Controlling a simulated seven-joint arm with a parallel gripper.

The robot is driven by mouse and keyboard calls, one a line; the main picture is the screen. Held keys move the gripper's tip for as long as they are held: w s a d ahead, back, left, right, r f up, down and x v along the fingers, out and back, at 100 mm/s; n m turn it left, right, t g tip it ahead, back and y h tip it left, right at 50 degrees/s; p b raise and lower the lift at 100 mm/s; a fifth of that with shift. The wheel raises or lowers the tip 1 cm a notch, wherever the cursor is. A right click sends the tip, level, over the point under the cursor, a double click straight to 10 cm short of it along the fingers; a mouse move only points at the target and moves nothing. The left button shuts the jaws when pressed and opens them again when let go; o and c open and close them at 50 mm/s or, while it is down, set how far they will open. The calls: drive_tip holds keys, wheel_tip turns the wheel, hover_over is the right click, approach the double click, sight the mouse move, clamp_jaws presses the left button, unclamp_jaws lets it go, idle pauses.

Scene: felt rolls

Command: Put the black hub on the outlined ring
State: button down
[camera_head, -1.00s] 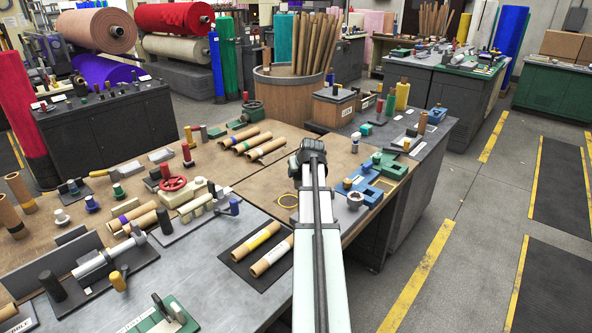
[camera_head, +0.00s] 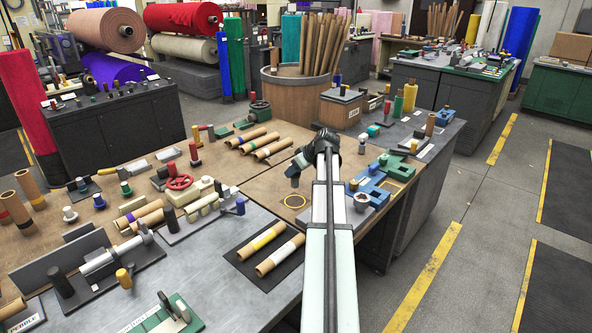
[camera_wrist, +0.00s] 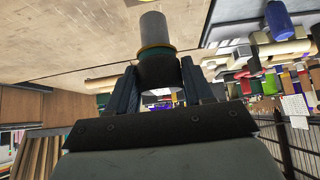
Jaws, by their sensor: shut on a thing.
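The black hub (camera_wrist: 158,72) is between my gripper's two fingers in the wrist view. A grey cylindrical part sticks out of it beyond a thin yellow-green band. In the head view my gripper (camera_head: 303,158) is shut on it, and the dark piece (camera_head: 293,172) hangs at the gripper's left side, above the table. The outlined ring (camera_head: 295,201) is a thin yellow circle on the brown tabletop, just below the held piece in the picture. In the wrist view a bit of yellow (camera_wrist: 147,2) shows at the top edge. The exact height over the table cannot be told.
Blue blocks (camera_head: 376,184) and a grey fitting (camera_head: 362,201) stand right of my arm. Cardboard rolls (camera_head: 272,149) lie behind the ring to the left. A red handwheel (camera_head: 180,182) is farther left. The brown tabletop around the ring is clear.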

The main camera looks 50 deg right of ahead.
sight(298, 183)
drive_tip(key=shift+f, duration=3)
drive_tip(key=shift+f, duration=0.45)
drive_tip(key=shift+c, duration=1.8)
unclamp_jaws()
drive_tip(key=v, duration=1.3)
drive_tip(key=shift+s+r, duration=0.25)
